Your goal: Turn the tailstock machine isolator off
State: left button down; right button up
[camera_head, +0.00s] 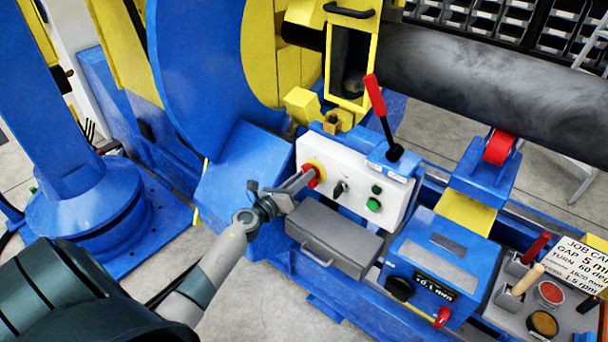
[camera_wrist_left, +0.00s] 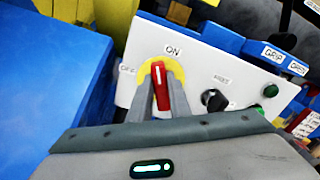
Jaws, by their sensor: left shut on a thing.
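The isolator is a red handle on a yellow plate (camera_head: 318,168) at the left end of a white control panel (camera_head: 345,200). In the left wrist view the red handle (camera_wrist_left: 160,77) stands nearly upright, its white mark pointing up towards the ON label (camera_wrist_left: 173,51). My right gripper is not in view.
A black selector knob (camera_head: 340,188) and green buttons (camera_head: 374,204) sit right of the isolator. A red-gripped lever (camera_head: 376,98) rises above the panel. A grey drawer box (camera_head: 333,238) juts out below. A blue housing (camera_head: 240,180) stands close on the left.

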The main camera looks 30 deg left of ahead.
pick_arm(q)
jog(key=shift+a+f+n+p, duration=0.15)
jog(key=shift+n+p, duration=0.25)
jog(key=shift+n, duration=1.65)
jog(key=shift+a+f+n+p, duration=0.15)
jog(key=shift+n+p, duration=0.25)
jog(key=shift+n, duration=1.6)
jog(key=shift+a+f+n+p, duration=0.15)
jog(key=shift+n+p, duration=0.25)
jog(key=shift+n, duration=1.65)
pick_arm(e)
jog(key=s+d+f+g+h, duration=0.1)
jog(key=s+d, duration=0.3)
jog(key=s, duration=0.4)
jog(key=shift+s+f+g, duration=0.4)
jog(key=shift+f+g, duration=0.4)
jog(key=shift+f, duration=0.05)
pick_arm(q)
jog(key=shift+d, duration=0.1)
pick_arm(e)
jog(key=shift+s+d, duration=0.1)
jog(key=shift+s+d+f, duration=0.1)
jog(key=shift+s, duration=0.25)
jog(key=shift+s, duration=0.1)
